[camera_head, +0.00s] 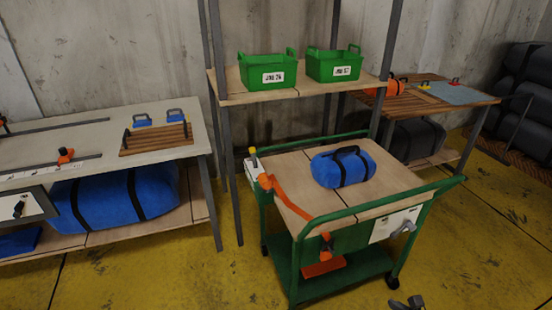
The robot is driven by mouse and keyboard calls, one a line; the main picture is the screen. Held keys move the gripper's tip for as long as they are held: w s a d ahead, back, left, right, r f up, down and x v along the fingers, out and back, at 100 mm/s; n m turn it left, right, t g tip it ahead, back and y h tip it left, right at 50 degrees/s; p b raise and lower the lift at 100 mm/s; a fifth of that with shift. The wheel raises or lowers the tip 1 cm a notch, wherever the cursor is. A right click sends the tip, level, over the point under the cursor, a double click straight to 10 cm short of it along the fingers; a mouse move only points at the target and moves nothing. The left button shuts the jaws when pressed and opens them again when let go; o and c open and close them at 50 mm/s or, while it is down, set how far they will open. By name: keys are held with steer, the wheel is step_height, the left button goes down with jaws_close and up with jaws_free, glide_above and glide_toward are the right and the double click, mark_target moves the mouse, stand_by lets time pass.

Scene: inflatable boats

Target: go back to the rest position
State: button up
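A small grey and dark part at the bottom edge, right of centre, looks like the tip of my gripper (408,302). It is low in front of the green cart (345,213), near the cart's right front wheel. Most of it is cut off by the frame, so I cannot tell whether its fingers are open or shut. Nothing is seen held in it. The rest of my arm is not in view. A blue bag (343,169) with black straps lies on the cart's wooden top, apart from my gripper.
An orange strap (290,198) with a buckle hangs over the cart's front left. Behind stands a shelf (310,90) with two green bins (268,71). A left workbench (95,140) and a right table (440,98) flank it. Yellow floor (160,275) is open at front left.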

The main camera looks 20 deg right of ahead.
steer(key=w+a+r+n+g+y+p, duration=0.1)
steer(key=w+a+r+n+g+p, duration=0.25)
steer(key=a+r+n, duration=0.55)
steer(key=w+a+r+n+g+p, duration=0.2)
steer(key=a+r+n+g+p, duration=0.15)
steer(key=r+n, duration=0.9)
steer(key=s+a+r+n+t+h+p, duration=0.1)
steer(key=s+a+r+n, duration=0.3)
steer(key=r, duration=0.4)
steer(key=s+a+r+n+h+p, duration=0.1)
steer(key=s+a+r+n+p, duration=0.1)
steer(key=s+a+r+n, duration=0.3)
step_height(320, 180, up, 4)
steer(key=a+n, duration=0.1)
steer(key=n, duration=0.2)
steer(key=shift+s+n+t, duration=0.15)
steer(key=shift+n+t, duration=0.2)
steer(key=shift+t, duration=0.05)
